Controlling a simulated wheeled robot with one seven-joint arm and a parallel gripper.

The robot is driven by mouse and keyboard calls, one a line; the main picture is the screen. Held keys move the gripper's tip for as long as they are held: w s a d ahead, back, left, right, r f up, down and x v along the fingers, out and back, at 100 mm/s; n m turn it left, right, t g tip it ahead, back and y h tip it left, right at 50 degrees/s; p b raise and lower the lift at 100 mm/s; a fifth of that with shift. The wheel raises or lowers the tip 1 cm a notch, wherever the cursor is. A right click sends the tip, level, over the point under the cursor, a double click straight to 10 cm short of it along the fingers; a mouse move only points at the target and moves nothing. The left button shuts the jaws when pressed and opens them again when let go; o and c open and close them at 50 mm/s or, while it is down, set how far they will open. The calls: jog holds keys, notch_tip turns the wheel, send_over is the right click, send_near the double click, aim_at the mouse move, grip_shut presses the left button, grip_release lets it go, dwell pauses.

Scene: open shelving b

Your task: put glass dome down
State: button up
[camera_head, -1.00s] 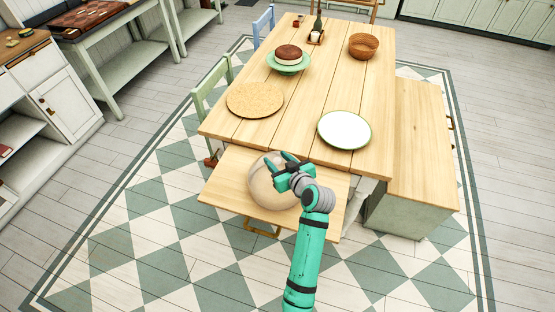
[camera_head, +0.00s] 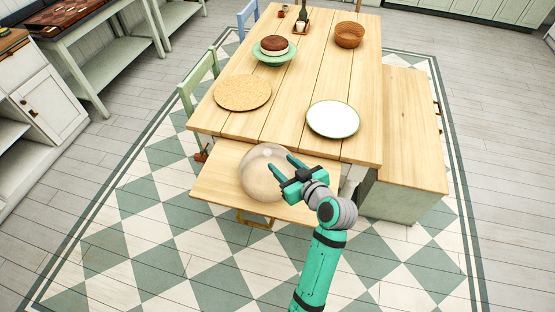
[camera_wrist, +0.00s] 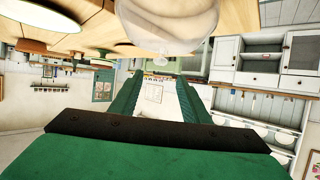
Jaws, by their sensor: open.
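The clear glass dome (camera_head: 262,176) stands on the low wooden bench (camera_head: 216,183) at the near end of the table. It also shows at the top of the wrist view (camera_wrist: 170,18). My gripper (camera_head: 283,168) is open and empty. In the head view its fingers lie at the right side of the dome, overlapping it in the picture. In the wrist view the dome is beyond the fingertips and above them, not between them. Whether a finger touches the glass I cannot tell.
The wooden table (camera_head: 290,110) holds a white plate (camera_head: 333,119), a round cork mat (camera_head: 242,93), a cake on a green stand (camera_head: 275,56) and a brown bowl (camera_head: 349,35). Another bench (camera_head: 408,130) runs along the right. A green chair (camera_head: 196,85) stands at the left.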

jog(key=s+a+f+m+t+h, duration=0.15)
jog(key=s+f+m+h, duration=0.4)
jog(key=s+f, duration=0.95)
jog(key=s+a+r+t, duration=0.1)
jog(key=s+r, duration=0.4)
jog(key=s, duration=0.7)
jog(key=s+a+r+t, duration=0.1)
jog(key=s+r, duration=0.4)
jog(key=s, duration=0.7)
jog(key=shift+a, duration=0.7)
